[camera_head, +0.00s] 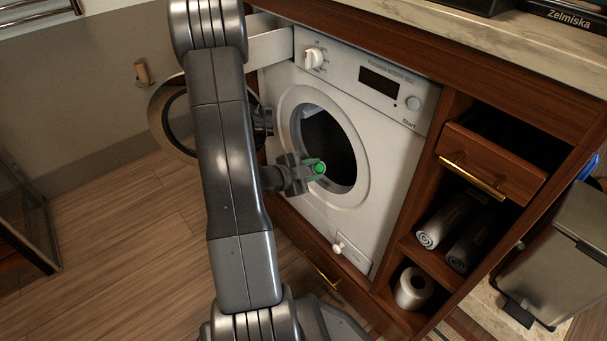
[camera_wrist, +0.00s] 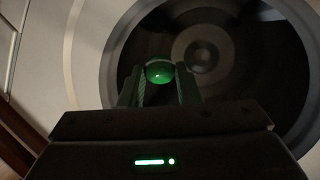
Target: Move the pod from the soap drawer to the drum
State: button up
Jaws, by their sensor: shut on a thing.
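A small green pod (camera_head: 319,168) is held between the fingertips of my gripper (camera_head: 310,167). In the wrist view the pod (camera_wrist: 159,72) sits between the two fingers of my gripper (camera_wrist: 160,84), with the dark drum (camera_wrist: 230,50) behind it. My gripper is shut on the pod in front of the drum opening (camera_head: 335,140) of the white washing machine (camera_head: 385,125). I cannot tell whether the pod is past the rim. The round door (camera_head: 160,122) stands open to the left, partly hidden by my arm. The soap drawer (camera_head: 272,45) is pulled out at the machine's upper left.
A wooden drawer (camera_head: 490,160) with a brass handle is partly open on the right, above rolled towels (camera_head: 445,222). A metal bin (camera_head: 555,255) stands at far right. The stone counter (camera_head: 480,40) overhangs above. Wooden floor (camera_head: 120,250) at left is clear.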

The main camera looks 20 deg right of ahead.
jog(key=r+x, duration=0.1)
jog(key=x, duration=0.8)
jog(key=shift+d+r, duration=0.3)
jog(key=shift+d, duration=0.1)
jog(key=shift+w, duration=0.1)
jog(key=o, duration=1)
jog(key=shift+a, duration=0.1)
jog(key=f+v, duration=0.1)
jog(key=v, duration=0.5)
jog(key=a+f+v, duration=0.1)
jog(key=v, duration=0.6)
jog(key=f+p+v, duration=0.1)
jog(key=f+v, duration=0.1)
jog(key=v, duration=0.4)
jog(key=shift+s+a+r, duration=0.15)
jog(key=shift+s+a, duration=0.25)
jog(key=shift+a, duration=0.1)
jog(key=shift+d, duration=0.15)
jog(key=x, duration=0.3)
jog(key=r+x, duration=0.1)
jog(key=x, duration=0.3)
jog(key=r+b+x, duration=0.1)
jog(key=x, duration=0.3)
jog(key=shift+w+d+r, duration=0.1)
jog(key=shift+w+d, duration=0.1)
jog(key=shift+d, duration=0.15)
